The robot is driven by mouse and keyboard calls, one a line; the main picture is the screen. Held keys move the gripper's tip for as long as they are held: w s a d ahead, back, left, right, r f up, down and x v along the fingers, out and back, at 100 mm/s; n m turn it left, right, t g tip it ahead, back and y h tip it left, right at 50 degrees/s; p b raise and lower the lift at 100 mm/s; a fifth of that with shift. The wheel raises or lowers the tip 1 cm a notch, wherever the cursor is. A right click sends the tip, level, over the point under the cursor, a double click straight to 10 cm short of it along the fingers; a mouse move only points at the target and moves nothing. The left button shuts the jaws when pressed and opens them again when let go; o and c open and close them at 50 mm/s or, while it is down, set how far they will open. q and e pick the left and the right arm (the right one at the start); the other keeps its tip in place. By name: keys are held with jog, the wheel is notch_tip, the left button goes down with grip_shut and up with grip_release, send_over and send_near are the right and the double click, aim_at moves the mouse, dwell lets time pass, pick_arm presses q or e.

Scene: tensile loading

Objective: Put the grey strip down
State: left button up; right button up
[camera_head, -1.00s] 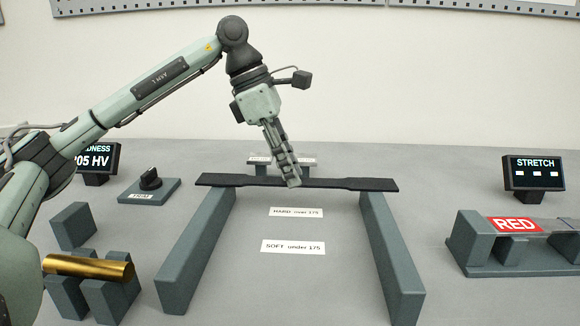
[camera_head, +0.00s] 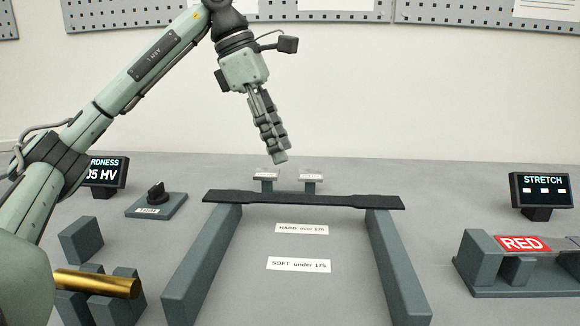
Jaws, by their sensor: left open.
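The grey strip (camera_head: 310,200) is a dark, flat bar with wider ends and a narrower middle. It lies across the far ends of two grey rails, the left rail (camera_head: 203,262) and the right rail (camera_head: 397,265). My left gripper (camera_head: 279,158) is above the strip, apart from it and empty, with its fingers pointing down. The fingers overlap edge-on from this side, but they hold nothing. My right gripper is not in view.
Labels "HARD over 175" (camera_head: 301,228) and "SOFT under 175" (camera_head: 298,264) lie between the rails. Two small stands (camera_head: 310,184) are behind the strip. A brass cylinder (camera_head: 97,283) rests on blocks at left. A RED-labelled fixture (camera_head: 483,258) and STRETCH display (camera_head: 541,189) stand at right.

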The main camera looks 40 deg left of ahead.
pick_arm(q)
jog(key=v, duration=0.3)
jog(key=shift+s+a+r, duration=0.1)
jog(key=shift+r, duration=0.2)
jog(key=shift+f, duration=0.1)
